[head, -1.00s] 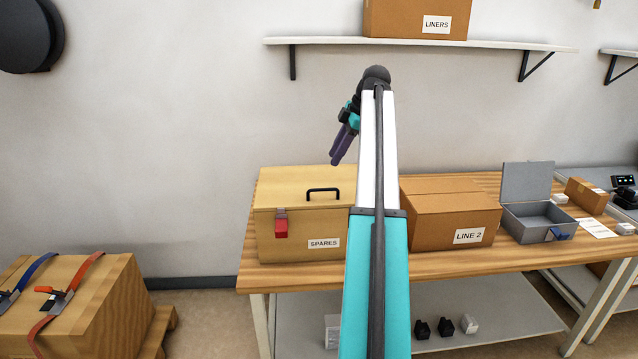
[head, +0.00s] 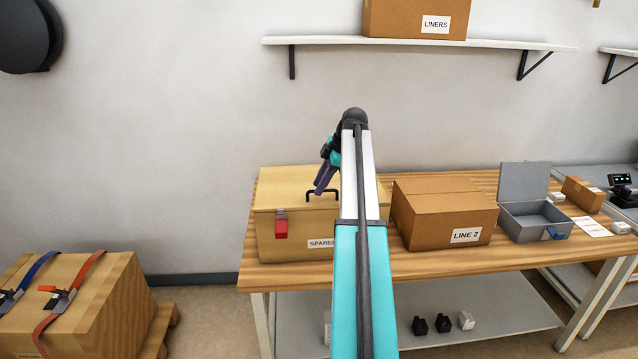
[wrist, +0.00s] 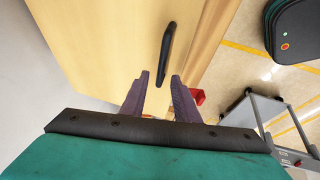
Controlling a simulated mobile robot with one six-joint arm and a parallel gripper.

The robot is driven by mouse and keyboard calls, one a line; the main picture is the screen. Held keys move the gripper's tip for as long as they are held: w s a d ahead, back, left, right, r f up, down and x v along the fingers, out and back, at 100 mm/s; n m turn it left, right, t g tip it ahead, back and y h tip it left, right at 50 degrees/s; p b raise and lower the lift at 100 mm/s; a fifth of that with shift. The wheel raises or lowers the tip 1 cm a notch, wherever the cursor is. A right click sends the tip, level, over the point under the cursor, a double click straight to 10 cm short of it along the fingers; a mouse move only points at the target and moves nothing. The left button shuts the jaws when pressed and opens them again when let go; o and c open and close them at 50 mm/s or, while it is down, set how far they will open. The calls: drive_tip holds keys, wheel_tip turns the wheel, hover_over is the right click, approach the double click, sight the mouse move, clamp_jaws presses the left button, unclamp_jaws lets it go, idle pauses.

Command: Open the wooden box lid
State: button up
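The wooden box (head: 275,238), labelled SPARES, stands on the bench with its lid (head: 280,186) shut. A black handle (head: 312,194) is on top of the lid, and a red latch (head: 281,228) is on the front. The handle also shows in the wrist view (wrist: 166,42), just beyond my fingertips. My gripper (head: 320,190) is above the lid, by the handle, pointing down. In the wrist view its two purple fingers (wrist: 162,78) are apart with nothing between them. The red latch (wrist: 197,96) shows partly behind the right finger. My arm hides the box's right part.
A cardboard box (head: 430,218) labelled LINE 2 stands just right of the wooden box. An open grey metal box (head: 520,220) is farther right. A shelf (head: 330,42) with a LINERS box (head: 400,18) hangs above. A strapped crate (head: 100,305) stands at left.

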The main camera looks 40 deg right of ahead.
drive_tip(key=shift+w+f, duration=0.1)
drive_tip(key=shift+f, duration=0.1)
drive_tip(key=shift+c, duration=0.3)
clamp_jaws()
drive_tip(key=shift+w+r, duration=0.1)
drive_tip(key=shift+w, duration=0.05)
